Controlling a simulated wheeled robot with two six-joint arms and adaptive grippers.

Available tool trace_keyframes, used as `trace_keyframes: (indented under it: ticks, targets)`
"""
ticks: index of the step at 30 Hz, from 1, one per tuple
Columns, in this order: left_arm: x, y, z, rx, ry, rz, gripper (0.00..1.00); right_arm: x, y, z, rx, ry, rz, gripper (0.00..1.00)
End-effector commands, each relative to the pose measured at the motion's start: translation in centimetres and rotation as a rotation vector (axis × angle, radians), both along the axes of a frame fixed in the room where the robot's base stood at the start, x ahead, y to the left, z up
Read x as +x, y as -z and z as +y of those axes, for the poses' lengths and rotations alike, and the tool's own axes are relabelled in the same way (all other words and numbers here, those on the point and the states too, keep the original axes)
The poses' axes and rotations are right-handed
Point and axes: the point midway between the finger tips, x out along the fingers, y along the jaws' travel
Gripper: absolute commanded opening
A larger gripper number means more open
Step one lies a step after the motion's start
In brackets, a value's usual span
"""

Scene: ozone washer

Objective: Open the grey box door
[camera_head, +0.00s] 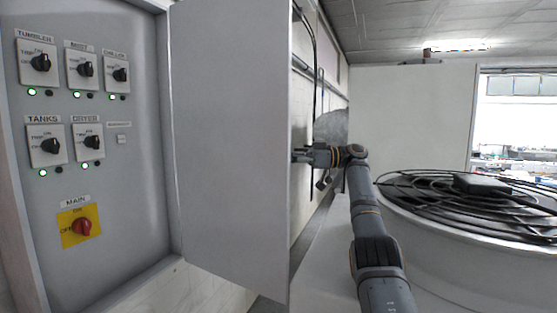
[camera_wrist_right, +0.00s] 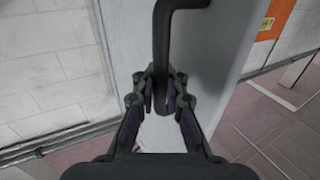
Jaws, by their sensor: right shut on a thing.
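The grey box door (camera_head: 232,140) stands swung well out from the box (camera_head: 130,200), so the switch panel inside is exposed. My right gripper (camera_head: 300,156) is at the door's free right edge, on the far side from the panel. In the right wrist view, my right gripper (camera_wrist_right: 165,90) is shut on a dark bent door handle (camera_wrist_right: 160,45), with the fingers on either side of its bar. The handle is hidden behind the door in the head view. My left gripper is out of view.
The panel holds several black knobs and a red main switch (camera_head: 82,226) on a yellow plate. A large round unit with a black fan guard (camera_head: 470,200) stands at the right, close to my right arm. A tiled wall (camera_wrist_right: 50,70) shows in the wrist view.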

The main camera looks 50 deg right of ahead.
Motion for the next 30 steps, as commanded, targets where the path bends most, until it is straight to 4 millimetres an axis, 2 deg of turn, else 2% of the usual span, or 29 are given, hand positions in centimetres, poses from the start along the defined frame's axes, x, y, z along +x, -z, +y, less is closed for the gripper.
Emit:
trace_keyframes:
  ticks: [5, 6, 12, 26, 30]
  targets:
    - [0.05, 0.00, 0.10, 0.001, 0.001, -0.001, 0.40, -0.11, 0.06, -0.06, -0.001, 0.000, 0.003, 0.00]
    - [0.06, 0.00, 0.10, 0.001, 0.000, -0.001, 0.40, -0.11, 0.05, -0.06, -0.001, 0.000, 0.003, 0.10]
    - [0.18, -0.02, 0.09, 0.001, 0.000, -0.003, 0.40, -0.06, 0.01, -0.02, -0.001, 0.000, 0.001, 0.34]
    - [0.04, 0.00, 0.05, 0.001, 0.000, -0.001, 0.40, 0.03, -0.02, 0.07, 0.000, -0.002, 0.000, 0.34]
    - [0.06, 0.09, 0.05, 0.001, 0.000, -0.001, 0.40, 0.52, 0.01, 0.62, 0.000, -0.013, 0.000, 0.34]
